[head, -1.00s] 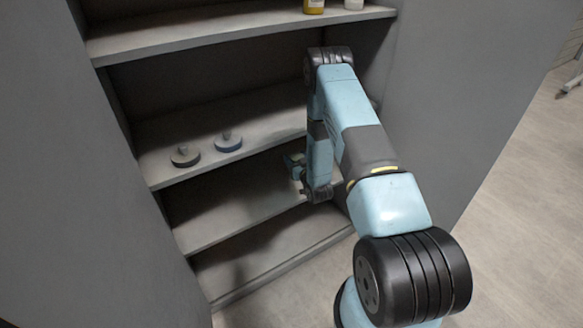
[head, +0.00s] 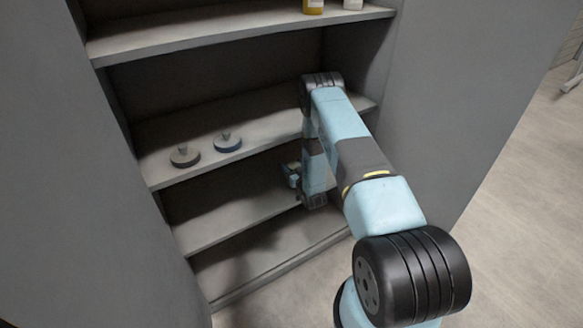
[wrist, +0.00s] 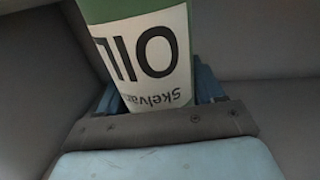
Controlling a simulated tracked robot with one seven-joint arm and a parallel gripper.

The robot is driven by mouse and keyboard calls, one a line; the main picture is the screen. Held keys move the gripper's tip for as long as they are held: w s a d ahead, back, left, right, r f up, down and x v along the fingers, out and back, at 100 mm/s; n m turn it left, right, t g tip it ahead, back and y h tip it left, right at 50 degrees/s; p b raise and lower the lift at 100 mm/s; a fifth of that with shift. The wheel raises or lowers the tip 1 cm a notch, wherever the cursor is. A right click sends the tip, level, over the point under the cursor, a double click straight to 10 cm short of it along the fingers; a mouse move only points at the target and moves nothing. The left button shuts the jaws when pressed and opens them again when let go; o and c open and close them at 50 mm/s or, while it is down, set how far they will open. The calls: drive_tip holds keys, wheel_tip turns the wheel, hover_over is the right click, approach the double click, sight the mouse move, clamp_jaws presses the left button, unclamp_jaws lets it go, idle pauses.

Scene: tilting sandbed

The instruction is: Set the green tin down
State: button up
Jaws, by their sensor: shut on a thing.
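The green tin (wrist: 148,45) fills the upper middle of the wrist view. It has a white label with large dark letters reading "OIL", seen upside down. My gripper (wrist: 158,92) is shut on the tin, with a blue finger on either side of it. In the head view my gripper (head: 292,174) is inside the cabinet, over the right part of a lower shelf (head: 222,210). The tin is hidden or too small to make out there. I cannot tell whether its base touches the shelf.
On the shelf above stand a brown-grey round knobbed object (head: 185,156) and a blue-grey one (head: 227,142). A yellow container (head: 313,5) and a white one (head: 353,3) stand on the top shelf. The lower shelf is bare left of my gripper. Cabinet walls close in both sides.

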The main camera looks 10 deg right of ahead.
drive_tip(key=shift+f, duration=0.5)
drive_tip(key=o, duration=1.3)
drive_tip(key=shift+s+f, duration=0.1)
drive_tip(key=shift+r, duration=0.45)
drive_tip(key=s, duration=0.4)
drive_tip(key=s+d, duration=0.1)
drive_tip(key=s, duration=0.2)
drive_tip(key=s+d, duration=0.1)
drive_tip(key=s, duration=0.3)
drive_tip(key=shift+s+r, duration=0.2)
drive_tip(key=shift+s, duration=0.15)
